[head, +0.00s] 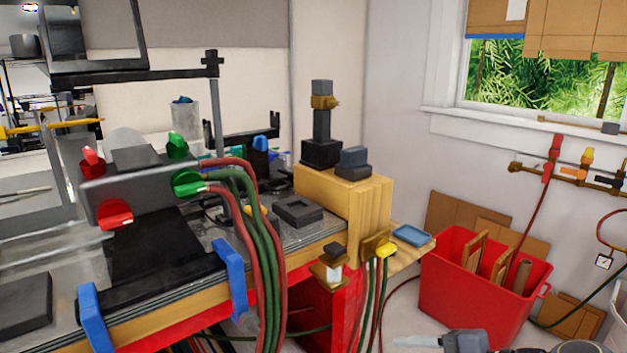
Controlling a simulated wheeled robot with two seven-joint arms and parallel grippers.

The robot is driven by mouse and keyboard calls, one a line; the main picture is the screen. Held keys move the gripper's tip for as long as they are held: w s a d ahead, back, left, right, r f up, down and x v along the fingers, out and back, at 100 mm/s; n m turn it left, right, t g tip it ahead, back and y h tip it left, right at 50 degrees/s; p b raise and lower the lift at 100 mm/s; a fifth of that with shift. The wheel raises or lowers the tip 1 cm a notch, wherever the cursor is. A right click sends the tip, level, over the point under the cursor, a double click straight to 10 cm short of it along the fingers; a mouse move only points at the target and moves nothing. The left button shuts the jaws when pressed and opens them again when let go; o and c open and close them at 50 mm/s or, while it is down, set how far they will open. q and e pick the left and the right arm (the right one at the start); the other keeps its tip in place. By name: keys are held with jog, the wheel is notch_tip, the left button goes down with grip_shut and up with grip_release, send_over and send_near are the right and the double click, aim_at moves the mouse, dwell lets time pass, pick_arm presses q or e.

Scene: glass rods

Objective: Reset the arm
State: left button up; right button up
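A grey part (465,342) with a pale, thin end pointing left is cut off by the bottom edge, right of centre. It looks like my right gripper, seen from the side. I cannot tell whether its fingers are open or shut, and I see nothing held in it. It shows in front of the floor near the red bin (480,285), apart from the workbench in the picture. My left gripper is not in view. No glass rod can be made out for certain.
A cluttered workbench (190,315) fills the left, with a grey torch box (140,190) with red and green knobs. Red and green hoses (262,270) hang over its front edge. A wooden block (345,205) and a small blue tray (412,235) stand at its right end.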

jog(key=s+d+f+n+g+h, duration=0.1)
jog(key=s+d+f+n+h, duration=0.25)
jog(key=s+n, duration=0.25)
jog(key=s+d+f+n+h, duration=0.2)
jog(key=s+f+n+h, duration=0.1)
jog(key=s+f+n, duration=0.25)
notch_tip(320, 180, up, 15)
jog(key=p, duration=1.4)
jog(key=shift+s, duration=0.15)
